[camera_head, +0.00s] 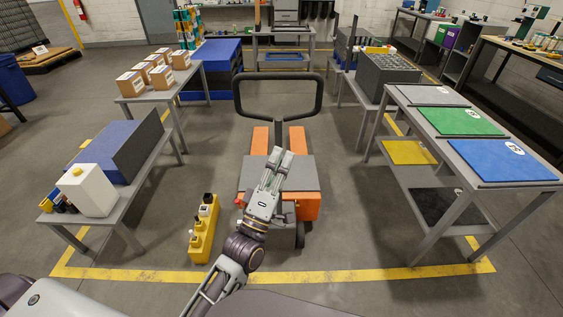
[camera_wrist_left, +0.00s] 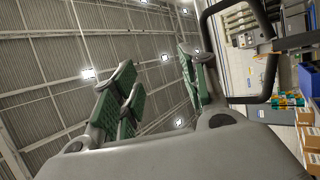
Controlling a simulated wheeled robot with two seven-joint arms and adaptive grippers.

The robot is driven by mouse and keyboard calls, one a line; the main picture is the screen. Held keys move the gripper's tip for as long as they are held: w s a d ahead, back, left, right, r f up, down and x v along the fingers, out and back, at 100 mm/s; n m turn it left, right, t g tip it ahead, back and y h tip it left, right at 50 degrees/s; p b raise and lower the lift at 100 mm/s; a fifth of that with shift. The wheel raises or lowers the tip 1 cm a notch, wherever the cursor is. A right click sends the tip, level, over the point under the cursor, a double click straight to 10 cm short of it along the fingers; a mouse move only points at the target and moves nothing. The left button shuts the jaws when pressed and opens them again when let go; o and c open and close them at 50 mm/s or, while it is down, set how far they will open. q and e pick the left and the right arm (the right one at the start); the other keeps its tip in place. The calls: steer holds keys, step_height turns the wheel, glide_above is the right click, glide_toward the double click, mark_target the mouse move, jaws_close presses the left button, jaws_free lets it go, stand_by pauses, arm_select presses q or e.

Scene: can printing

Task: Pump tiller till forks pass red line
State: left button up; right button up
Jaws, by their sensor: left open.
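The orange and grey pallet jack stands in the middle of the floor in the head view. I cannot make out a red line. My right gripper is out of view.
Tables (camera_head: 150,97) flank the left side; a rack (camera_head: 404,98) with grey, green and blue panels stands at right. Yellow floor tape (camera_head: 340,276) crosses in front.

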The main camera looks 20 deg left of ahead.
arm_select(q)
steer(key=v, duration=1.1)
steer(key=shift+s+f, duration=0.25)
steer(key=shift+s, duration=0.1)
steer(key=shift+w, duration=0.1)
stand_by(0.6)
